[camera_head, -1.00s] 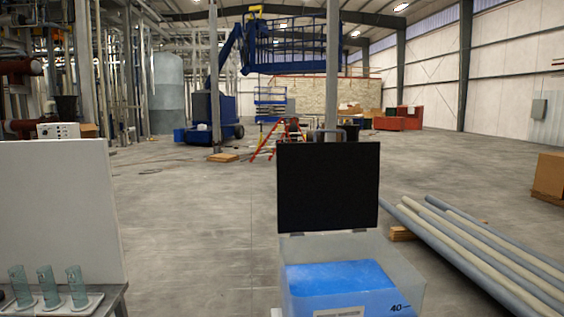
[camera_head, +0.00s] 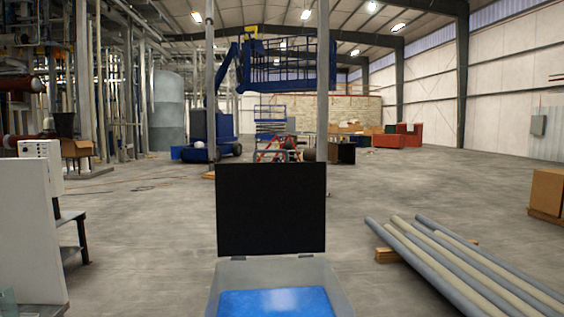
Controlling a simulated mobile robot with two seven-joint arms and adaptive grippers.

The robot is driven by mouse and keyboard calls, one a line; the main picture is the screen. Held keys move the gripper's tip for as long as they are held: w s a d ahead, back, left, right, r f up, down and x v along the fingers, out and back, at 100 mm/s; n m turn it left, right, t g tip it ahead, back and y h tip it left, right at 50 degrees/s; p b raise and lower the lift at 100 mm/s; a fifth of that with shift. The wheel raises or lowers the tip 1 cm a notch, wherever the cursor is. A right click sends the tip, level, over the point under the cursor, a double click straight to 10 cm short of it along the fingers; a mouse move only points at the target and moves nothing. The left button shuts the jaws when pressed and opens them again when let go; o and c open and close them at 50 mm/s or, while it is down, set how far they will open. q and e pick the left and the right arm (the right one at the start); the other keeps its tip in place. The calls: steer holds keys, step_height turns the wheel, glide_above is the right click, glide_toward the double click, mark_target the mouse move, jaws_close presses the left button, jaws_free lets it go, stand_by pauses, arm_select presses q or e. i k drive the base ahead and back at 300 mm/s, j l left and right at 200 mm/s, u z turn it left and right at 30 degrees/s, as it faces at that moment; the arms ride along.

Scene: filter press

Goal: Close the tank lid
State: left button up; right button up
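The tank (camera_head: 343,299) is a pale, translucent box at the bottom centre of the head view. Blue liquid (camera_head: 277,303) shows inside it. Its black lid (camera_head: 271,209) stands open, upright at the tank's far edge, joined there by two small hinges. The lower part of the tank is cut off by the picture's bottom edge. Neither of my grippers is in view.
A white panel (camera_head: 27,235) stands on a table at the left. Several long pipes (camera_head: 450,262) lie on the floor at the right, on a wooden block (camera_head: 386,255). A cardboard box (camera_head: 547,190) stands at the far right. Floor beyond the tank is open.

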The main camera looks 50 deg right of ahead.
mark_target(263, 209)
steer(key=k+l, duration=0.1)
steer(key=l, duration=0.25)
steer(key=k+l, duration=0.15)
steer(key=l, duration=0.2)
steer(key=k+l, duration=0.1)
steer(key=l, duration=0.75)
steer(key=k+l+u, duration=0.1)
steer(key=l, duration=0.45)
steer(key=i+l, duration=0.1)
steer(key=l, duration=0.95)
steer(key=i+u, duration=0.05)
steer(key=i, duration=0.05)
